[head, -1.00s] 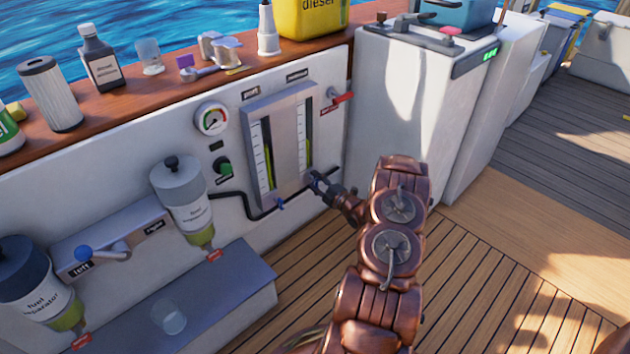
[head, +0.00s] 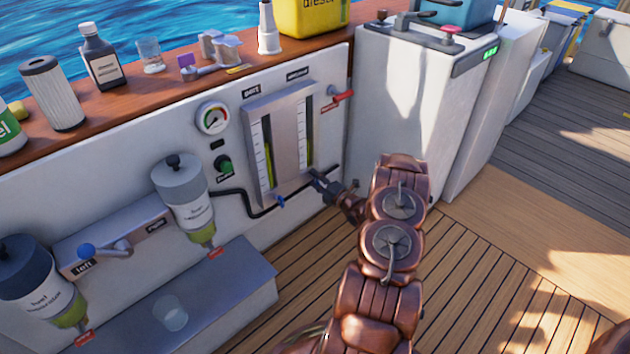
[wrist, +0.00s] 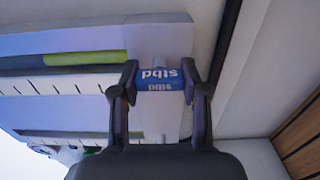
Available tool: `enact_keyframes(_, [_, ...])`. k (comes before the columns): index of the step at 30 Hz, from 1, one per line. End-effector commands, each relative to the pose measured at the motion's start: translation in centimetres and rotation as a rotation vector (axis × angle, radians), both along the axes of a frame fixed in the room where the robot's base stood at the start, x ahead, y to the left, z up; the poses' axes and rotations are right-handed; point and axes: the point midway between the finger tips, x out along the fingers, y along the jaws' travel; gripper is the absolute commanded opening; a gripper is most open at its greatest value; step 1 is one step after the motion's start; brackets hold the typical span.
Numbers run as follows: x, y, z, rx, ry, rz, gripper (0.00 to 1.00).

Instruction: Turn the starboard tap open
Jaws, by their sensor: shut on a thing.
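The starboard tap (wrist: 160,79) is a small blue handle marked "stbd", upside down in the wrist view. It sits at the end of the grey sight-gauge panel (head: 283,130). My gripper (wrist: 163,92) has one finger on each side of the blue handle and is shut on it. In the head view my gripper (head: 318,182) is at the lower right corner of the panel and hides the tap. Another blue tap (head: 281,202) is at the panel's lower left, clear of my gripper.
A black hose (head: 236,193) runs along the wall below the panel. A red lever (head: 342,96) is at the upper right. A white cabinet (head: 405,110) stands right of my gripper. Fuel separators (head: 185,195) are at the left. The deck in front is clear.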

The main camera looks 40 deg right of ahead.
Motion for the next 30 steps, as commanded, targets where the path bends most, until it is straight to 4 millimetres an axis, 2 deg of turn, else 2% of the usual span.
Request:
enact_keyframes(2, [0.1, 0.0, 0.1, -0.002, -0.001, 0.002, 0.1])
enact_keyframes(3, [0.1, 0.0, 0.1, -0.001, -0.001, 0.002, 0.48])
enact_keyframes(10, [0.0, 0.0, 0.0, 0.0, -0.001, 0.0, 0.71])
enact_keyframes(22, [-0.6, -0.1, 0.0, 0.002, 0.0, -0.002, 0.71])
enact_keyframes(26, [-2.3, -0.1, 0.0, 0.004, 0.001, -0.004, 0.71])
enact_keyframes(30, [-5.0, -0.1, -0.1, 0.004, 0.002, -0.005, 0.71])
